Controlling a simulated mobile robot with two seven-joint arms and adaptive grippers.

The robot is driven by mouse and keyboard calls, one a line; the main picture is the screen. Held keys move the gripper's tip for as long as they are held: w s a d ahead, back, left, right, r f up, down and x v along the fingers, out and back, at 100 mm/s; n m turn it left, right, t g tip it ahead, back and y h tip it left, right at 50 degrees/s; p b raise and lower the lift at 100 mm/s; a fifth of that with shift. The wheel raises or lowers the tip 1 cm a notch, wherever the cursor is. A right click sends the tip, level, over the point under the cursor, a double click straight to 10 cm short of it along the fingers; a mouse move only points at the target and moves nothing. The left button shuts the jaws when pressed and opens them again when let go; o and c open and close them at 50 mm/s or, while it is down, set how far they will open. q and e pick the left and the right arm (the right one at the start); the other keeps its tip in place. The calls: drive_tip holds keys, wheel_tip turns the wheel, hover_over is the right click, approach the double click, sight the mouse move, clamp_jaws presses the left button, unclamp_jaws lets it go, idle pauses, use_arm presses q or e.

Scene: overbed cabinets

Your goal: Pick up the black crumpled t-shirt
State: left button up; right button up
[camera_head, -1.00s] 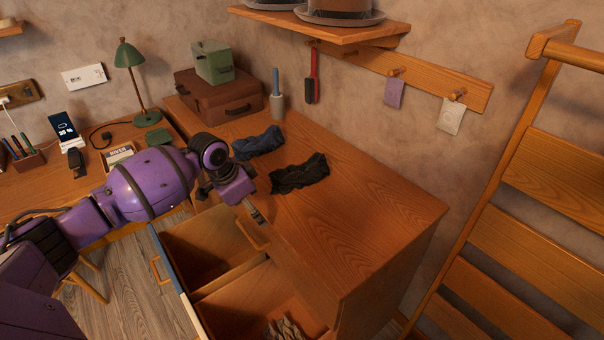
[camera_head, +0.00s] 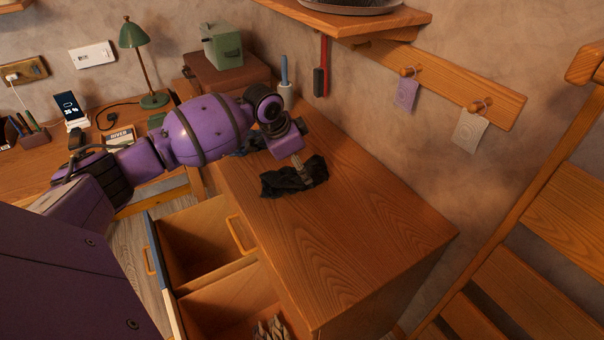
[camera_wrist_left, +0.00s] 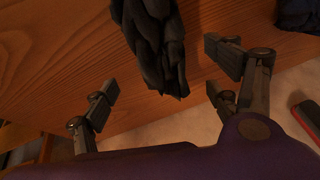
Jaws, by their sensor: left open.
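The black crumpled t-shirt (camera_head: 283,181) lies on the wooden cabinet top in the head view. In the left wrist view the dark cloth (camera_wrist_left: 155,40) hangs into the picture from the top, between and beyond the two fingers. My left gripper (camera_head: 304,172) is over the shirt's right part in the head view. Its fingers are spread apart in the left wrist view (camera_wrist_left: 165,80), with the cloth's end in the gap. They do not pinch it. A dark blue cloth (camera_wrist_left: 298,15) is at the upper right there, mostly hidden behind my arm in the head view. My right gripper is in neither view.
The cabinet top (camera_head: 345,225) is clear to the right and front. An open drawer (camera_head: 190,245) sticks out below it. A brown case (camera_head: 225,80) with a green box (camera_head: 222,45) stands at the back. A wall shelf (camera_head: 350,18) overhangs the back, with a peg rail (camera_head: 450,87) below.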

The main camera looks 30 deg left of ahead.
use_arm(q)
drive_tip(key=x, duration=0.6)
drive_tip(key=shift+w+d, duration=0.1)
drive_tip(key=shift+d, duration=0.1)
drive_tip(key=shift+r, duration=0.1)
drive_tip(key=c, duration=1.3)
drive_tip(key=shift+c, duration=0.4)
drive_tip(key=shift+r, duration=0.1)
